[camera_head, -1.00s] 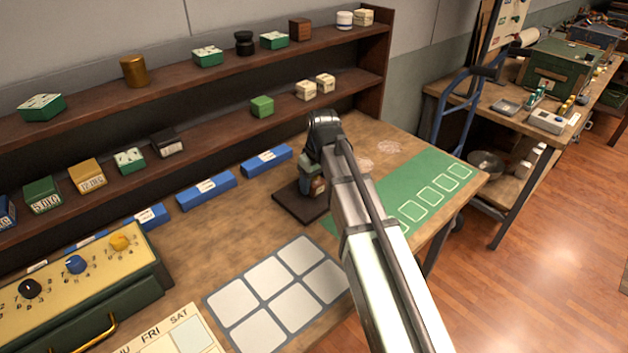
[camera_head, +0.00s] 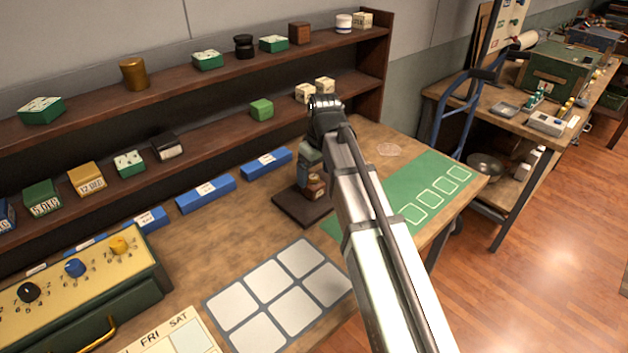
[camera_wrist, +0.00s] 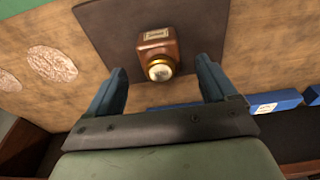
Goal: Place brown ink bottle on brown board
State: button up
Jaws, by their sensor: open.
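The brown ink bottle (camera_head: 316,186) stands on the dark brown board (camera_head: 290,206) on the workbench. In the head view my arm hides part of the gripper and the board's right side.
A green mat (camera_head: 420,196) with white outlined squares lies to the right of the board. A grey six-panel pad (camera_head: 278,294) lies in front. Blue blocks (camera_head: 206,193) stand behind-left, below the wooden shelves (camera_head: 220,130) holding small boxes.

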aim_at(318, 185)
notch_tip(318, 185, up, 7)
jog(key=shift+s+d, duration=0.4)
